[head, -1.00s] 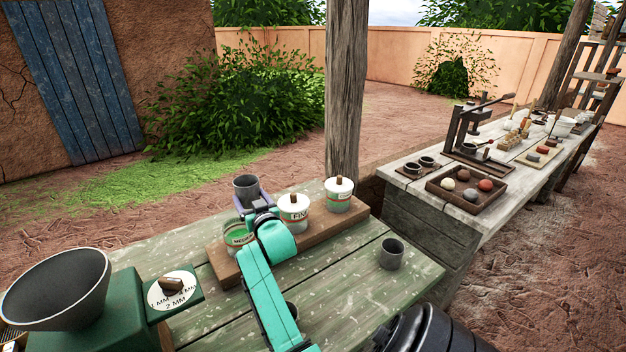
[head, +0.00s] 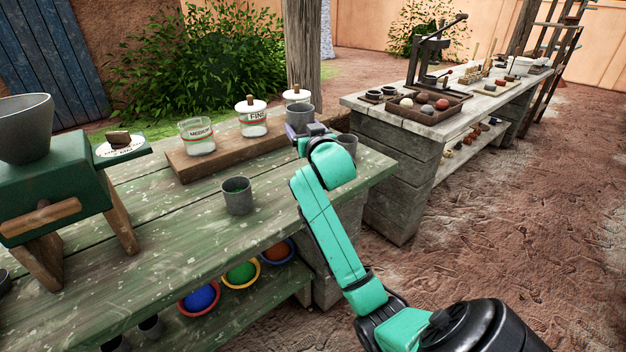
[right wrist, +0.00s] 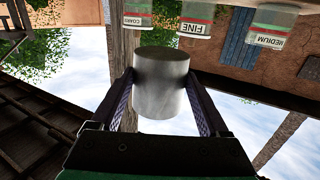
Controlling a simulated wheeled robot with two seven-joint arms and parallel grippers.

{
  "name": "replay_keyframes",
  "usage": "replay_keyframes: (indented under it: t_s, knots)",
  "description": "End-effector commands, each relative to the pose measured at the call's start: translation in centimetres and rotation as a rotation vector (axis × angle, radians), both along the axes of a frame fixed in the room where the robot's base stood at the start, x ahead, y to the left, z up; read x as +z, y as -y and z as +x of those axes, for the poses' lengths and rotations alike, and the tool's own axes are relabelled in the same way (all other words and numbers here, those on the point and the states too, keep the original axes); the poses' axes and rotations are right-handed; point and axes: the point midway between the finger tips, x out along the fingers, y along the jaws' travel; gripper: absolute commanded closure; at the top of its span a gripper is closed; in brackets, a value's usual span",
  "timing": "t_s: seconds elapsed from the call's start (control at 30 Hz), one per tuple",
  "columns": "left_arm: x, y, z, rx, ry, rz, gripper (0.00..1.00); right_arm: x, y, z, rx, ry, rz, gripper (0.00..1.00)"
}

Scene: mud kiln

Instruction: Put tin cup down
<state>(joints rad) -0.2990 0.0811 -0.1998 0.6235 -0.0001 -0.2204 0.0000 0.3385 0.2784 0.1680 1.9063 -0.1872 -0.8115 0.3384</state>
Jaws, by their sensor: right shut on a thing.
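My right gripper (head: 306,131) is shut on a grey tin cup (head: 299,117). It holds the cup upright, in front of the partly hidden rightmost jar in the head view; its height above the bench is hard to judge. In the right wrist view, which is upside down, the cup (right wrist: 162,88) sits between both fingers (right wrist: 163,105). A second grey cup (head: 238,197) stands on the green bench (head: 150,235). My left gripper is out of view.
A plank (head: 185,168) carries the lidless MEDIUM jar (head: 197,148), the lidded FINE jar (head: 253,127) and the COARSE jar (head: 297,96). A green mill (head: 55,190) stands at left. Bare bench top lies around the second cup. A grey bench (head: 385,112) with a press is at right.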

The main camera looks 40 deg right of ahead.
Motion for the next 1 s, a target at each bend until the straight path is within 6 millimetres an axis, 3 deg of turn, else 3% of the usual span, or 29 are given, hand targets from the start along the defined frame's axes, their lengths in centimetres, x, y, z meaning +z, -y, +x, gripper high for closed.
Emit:
replay_keyframes:
  t_s: [0.03, 0.2, 0.53, 0.97, 1.0]
  knots:
    - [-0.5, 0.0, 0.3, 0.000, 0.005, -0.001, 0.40, -2.3, 0.0, 0.0, 0.000, -0.006, 0.005, 0.91]
    - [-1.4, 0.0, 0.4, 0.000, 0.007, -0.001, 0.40, -7.8, 0.0, 0.0, -0.001, -0.003, 0.005, 0.91]
    - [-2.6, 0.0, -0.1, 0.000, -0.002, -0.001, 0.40, -14.0, 0.1, -0.1, -0.002, -0.001, 0.002, 0.91]
    - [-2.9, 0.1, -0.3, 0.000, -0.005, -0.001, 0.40, -15.1, 0.0, -0.1, -0.001, 0.002, 0.000, 0.91]
    - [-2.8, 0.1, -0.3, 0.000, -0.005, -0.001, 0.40, -15.0, 0.0, 0.0, -0.001, 0.002, -0.001, 0.06]
